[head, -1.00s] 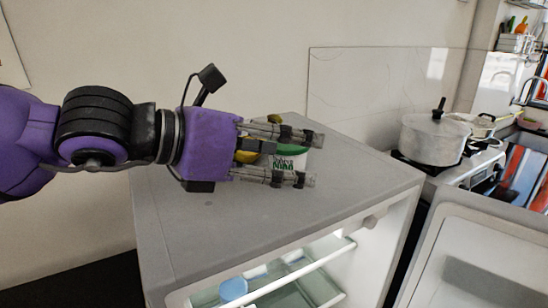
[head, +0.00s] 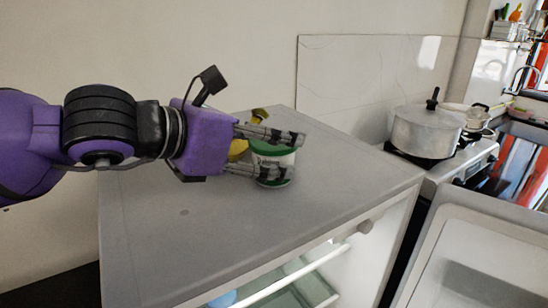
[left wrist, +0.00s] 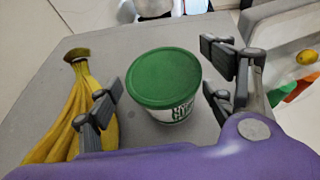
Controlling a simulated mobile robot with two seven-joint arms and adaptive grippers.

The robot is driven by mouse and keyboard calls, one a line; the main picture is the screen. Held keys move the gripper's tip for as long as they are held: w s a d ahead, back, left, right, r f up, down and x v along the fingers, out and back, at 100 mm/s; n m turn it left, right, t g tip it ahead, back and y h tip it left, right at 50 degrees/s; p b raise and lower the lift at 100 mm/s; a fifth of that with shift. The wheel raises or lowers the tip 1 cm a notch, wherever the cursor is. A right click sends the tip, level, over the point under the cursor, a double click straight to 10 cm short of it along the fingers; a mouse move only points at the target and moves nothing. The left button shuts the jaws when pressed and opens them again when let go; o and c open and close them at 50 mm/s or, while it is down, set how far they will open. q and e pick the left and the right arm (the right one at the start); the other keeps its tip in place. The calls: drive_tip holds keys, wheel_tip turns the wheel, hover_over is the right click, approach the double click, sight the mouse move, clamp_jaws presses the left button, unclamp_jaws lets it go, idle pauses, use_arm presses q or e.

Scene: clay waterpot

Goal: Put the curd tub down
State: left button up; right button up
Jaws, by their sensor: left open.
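The curd tub (head: 272,149), white with a green lid, stands upright on the grey top of the fridge (head: 190,235). My left gripper (head: 290,155) reaches in from the left with its fingers around the tub, and the near finger hides part of its side. In the left wrist view the tub (left wrist: 165,78) sits between the spread fingers of the left gripper (left wrist: 163,85), with gaps showing on both sides. The left gripper is open and not holding the tub. My right gripper is not in view.
Yellow bananas (left wrist: 62,120) lie on the fridge top close beside the left finger. The fridge door (head: 470,250) stands open at the right. A metal pot (head: 425,132) sits on the stove beyond. The front of the fridge top is clear.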

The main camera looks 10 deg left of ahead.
use_arm(q)
drive_tip(key=shift+w+d, duration=0.1)
drive_tip(key=shift+w, duration=0.1)
drive_tip(key=shift+w+d+f, duration=0.15)
drive_tip(key=shift+w+d, duration=0.2)
drive_tip(key=shift+d, duration=0.05)
drive_tip(key=p+x, duration=0.1)
drive_tip(key=x, duration=0.2)
drive_tip(key=shift+w+d+f, duration=0.25)
drive_tip(key=shift+w+f, duration=0.1)
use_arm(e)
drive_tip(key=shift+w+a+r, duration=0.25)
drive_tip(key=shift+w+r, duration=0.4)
use_arm(q)
drive_tip(key=shift+c, duration=1.4)
drive_tip(key=c, duration=1.3)
drive_tip(key=shift+c, duration=0.2)
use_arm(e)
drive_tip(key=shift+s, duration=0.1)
